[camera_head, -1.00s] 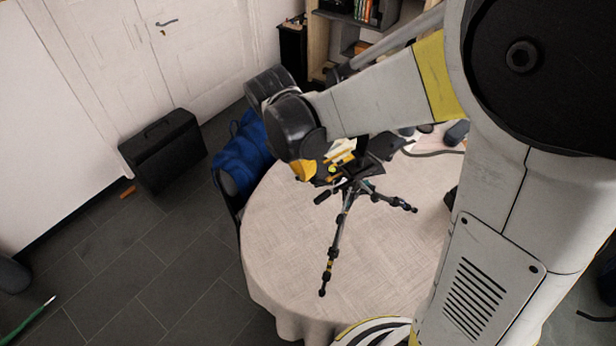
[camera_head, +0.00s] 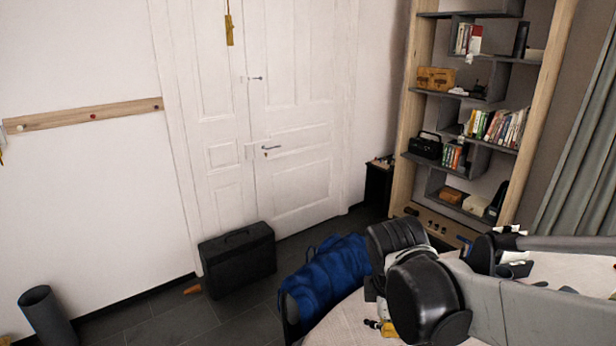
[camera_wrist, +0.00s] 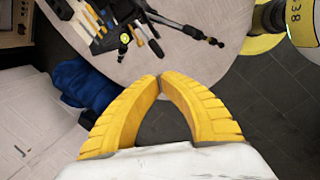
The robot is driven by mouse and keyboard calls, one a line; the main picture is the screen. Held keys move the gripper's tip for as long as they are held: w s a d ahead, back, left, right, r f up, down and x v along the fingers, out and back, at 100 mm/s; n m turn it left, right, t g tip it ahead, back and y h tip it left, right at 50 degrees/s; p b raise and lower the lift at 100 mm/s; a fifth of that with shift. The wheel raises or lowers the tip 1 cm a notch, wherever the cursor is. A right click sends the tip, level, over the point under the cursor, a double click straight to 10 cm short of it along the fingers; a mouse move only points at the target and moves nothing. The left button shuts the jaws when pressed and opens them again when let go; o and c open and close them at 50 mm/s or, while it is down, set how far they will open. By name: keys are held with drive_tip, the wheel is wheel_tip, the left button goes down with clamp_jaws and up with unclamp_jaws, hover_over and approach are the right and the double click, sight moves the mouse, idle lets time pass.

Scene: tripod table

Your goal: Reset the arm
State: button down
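My gripper (camera_wrist: 160,80) shows in the wrist view as two curved yellow fingers. Their tips meet, with nothing between them. It is above the floor and the edge of the round table (camera_wrist: 185,60). The black tripod (camera_wrist: 180,25) lies or stands on that table, towards the top of the wrist view; part of it is cut off. In the head view, black joints and grey links of my arm fill the lower right and cover much of the table. I cannot make out my fingers clearly there.
A blue bag or cloth (camera_head: 325,280) is on a chair beside the table. A black case (camera_head: 238,258) stands on the floor by the white door (camera_head: 290,110). A bookshelf (camera_head: 400,130) stands at the right. A dark cylinder (camera_head: 45,315) is at lower left. Some floor between is clear.

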drive_tip(key=s+d+f+m+t+y+b, duration=0.1)
drive_tip(key=s+m+t+b, duration=0.3)
drive_tip(key=s+m, duration=0.5)
drive_tip(key=d+f+m+b, duration=0.1)
drive_tip(key=m+b, duration=0.1)
drive_tip(key=m, duration=0.5)
drive_tip(key=shift+s+f+t+y, duration=0.15)
drive_tip(key=shift+f+t+y, duration=0.15)
